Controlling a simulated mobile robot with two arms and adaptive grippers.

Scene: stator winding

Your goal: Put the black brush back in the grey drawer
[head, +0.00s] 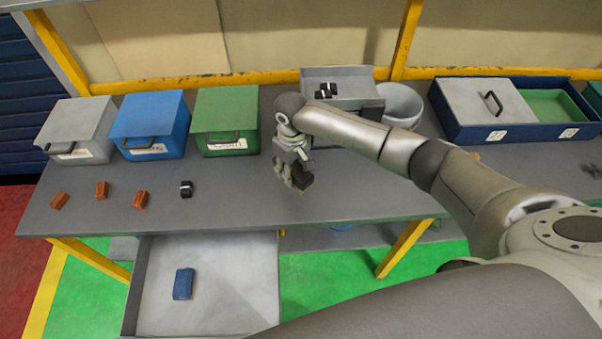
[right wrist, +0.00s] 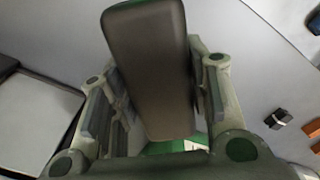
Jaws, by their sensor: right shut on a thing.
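My right gripper (head: 298,182) is over the grey table, near the middle of its front part. It is shut on the black brush (right wrist: 148,70), a dark oblong block that fills the space between the two fingers in the right wrist view. In the head view the brush is small and mostly hidden by the gripper. The grey drawer (head: 250,262) stands pulled out below the table's front edge, down and left of the gripper. A blue block (head: 183,284) lies in it. My left gripper is not in view.
Several orange-brown blocks (head: 102,190) and a small black block (head: 186,188) lie on the table (head: 235,205) at left. Grey (head: 77,130), blue (head: 150,124) and green (head: 225,120) bins stand behind them. A white bucket (head: 402,103) stands behind my right arm.

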